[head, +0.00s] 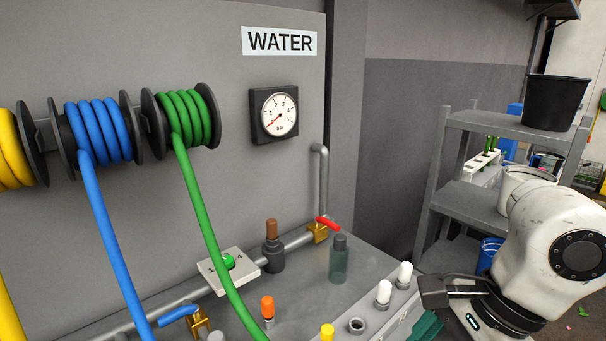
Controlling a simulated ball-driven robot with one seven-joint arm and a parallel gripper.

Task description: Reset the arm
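My white arm (555,240) comes in at the right edge, in front of the grey shelf. A dark block (450,290) juts left from its black wrist ring; it looks like part of my gripper, seen from the side. I cannot make out two separate fingertips, so its opening does not show. Nothing is clearly held. A dark green piece (427,326) shows just below the block; I cannot tell what it is.
A grey shelf (510,128) with a black bucket (555,102) stands behind my arm. White-capped fittings (404,275) sit close left of the block. A dark bottle (339,260), a red-handled valve (327,223) and a green hose (205,225) are farther left at the water panel (230,60).

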